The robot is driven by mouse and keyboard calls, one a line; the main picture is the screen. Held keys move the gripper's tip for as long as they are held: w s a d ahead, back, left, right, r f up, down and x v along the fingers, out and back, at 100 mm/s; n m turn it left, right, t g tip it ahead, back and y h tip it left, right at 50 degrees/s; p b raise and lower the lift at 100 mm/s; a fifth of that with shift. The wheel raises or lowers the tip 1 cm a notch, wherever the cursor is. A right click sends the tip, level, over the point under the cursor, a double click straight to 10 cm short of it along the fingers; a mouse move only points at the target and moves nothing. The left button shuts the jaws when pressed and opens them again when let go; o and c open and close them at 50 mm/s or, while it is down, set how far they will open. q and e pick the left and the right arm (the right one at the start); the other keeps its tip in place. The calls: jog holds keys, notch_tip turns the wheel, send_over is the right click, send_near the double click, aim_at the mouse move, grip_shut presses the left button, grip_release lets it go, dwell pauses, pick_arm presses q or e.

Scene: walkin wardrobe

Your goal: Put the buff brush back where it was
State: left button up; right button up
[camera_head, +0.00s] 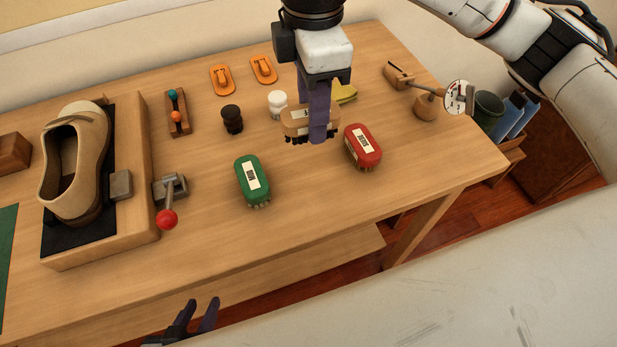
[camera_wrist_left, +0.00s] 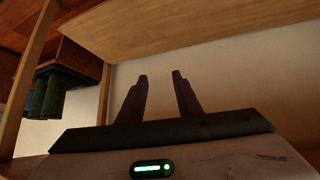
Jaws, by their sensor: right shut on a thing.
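The buff brush (camera_head: 296,121) has dark bristles underneath and a white label on top. My right gripper (camera_head: 318,132) comes down from above and is shut on it, the purple fingers covering its middle. The brush is between and slightly behind the green brush (camera_head: 252,181) and the red brush (camera_head: 362,147); whether its bristles touch the table is unclear. My left gripper (camera_head: 196,318) is low at the front, before the table edge, with its fingers apart and empty. It also shows open in the left wrist view (camera_wrist_left: 160,85), below the table.
The wooden table (camera_head: 330,215) has clear room in front of the brushes. A shoe (camera_head: 75,165) on a stand and a red-knobbed lever (camera_head: 167,216) are left. A dark jar (camera_head: 232,119) and white jar (camera_head: 277,102) stand behind. A yellow cloth (camera_head: 345,92) lies near my right gripper.

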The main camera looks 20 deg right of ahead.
jog(key=shift+w+a+f+n, duration=0.1)
jog(key=shift+a+f+n, duration=0.05)
jog(key=shift+n, duration=0.25)
jog(key=shift+f, duration=0.25)
notch_tip(320, 180, down, 9)
jog(key=shift+f+b, duration=0.15)
jog(key=shift+b, duration=0.7)
jog(key=o, duration=1.2)
jog(key=shift+f, duration=0.15)
jog(key=shift+c, duration=0.2)
notch_tip(320, 180, up, 12)
jog(key=shift+r+p, duration=0.2)
jog(key=shift+p, duration=0.75)
